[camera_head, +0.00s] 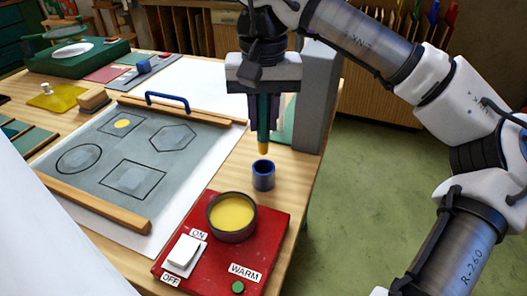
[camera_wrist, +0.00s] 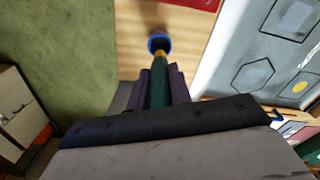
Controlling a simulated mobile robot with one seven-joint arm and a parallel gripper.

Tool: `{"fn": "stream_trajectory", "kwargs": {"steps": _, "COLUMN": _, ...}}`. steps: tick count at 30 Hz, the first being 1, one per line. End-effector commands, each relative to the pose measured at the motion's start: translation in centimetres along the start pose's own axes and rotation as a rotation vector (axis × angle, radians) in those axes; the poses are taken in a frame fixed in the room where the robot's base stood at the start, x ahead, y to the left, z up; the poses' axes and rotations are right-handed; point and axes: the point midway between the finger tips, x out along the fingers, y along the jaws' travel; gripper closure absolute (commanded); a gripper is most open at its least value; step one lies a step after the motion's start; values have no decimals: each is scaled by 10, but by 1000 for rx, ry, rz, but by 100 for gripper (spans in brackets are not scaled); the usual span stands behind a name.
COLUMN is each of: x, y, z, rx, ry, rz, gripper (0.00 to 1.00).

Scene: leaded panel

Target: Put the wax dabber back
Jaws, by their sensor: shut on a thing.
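My gripper (camera_head: 263,112) is shut on the wax dabber (camera_head: 263,128), a green stick with a yellow-orange tip that points down. The dabber also shows between the fingers in the wrist view (camera_wrist: 159,84). A small blue cup (camera_head: 263,175) stands on the table below the tip. In the head view the tip is a little above the cup's rim, apart from it. In the wrist view the tip lies close to the near side of the cup's opening (camera_wrist: 159,43). The upper part of the dabber is hidden by my gripper.
A red warmer (camera_head: 274,225) with a pot of yellow wax (camera_head: 232,214) and a white switch stands in front of the cup. A grey upright block (camera_head: 317,95) is close on the right. The leaded panel (camera_head: 92,160) lies left. The table's edge is right of the cup.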

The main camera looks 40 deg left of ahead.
Motion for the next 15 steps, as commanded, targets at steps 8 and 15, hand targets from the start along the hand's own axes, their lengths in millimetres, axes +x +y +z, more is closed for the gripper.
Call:
{"fn": "stream_trajectory", "kwargs": {"steps": 8, "x": 35, "y": 0, "z": 0, "rx": 1, "ry": 1, "rz": 0, "gripper": 100}}
{"fn": "stream_trajectory", "kwargs": {"steps": 15, "x": 62, "y": 1, "z": 0, "rx": 2, "ry": -2, "rz": 0, "gripper": 100}}
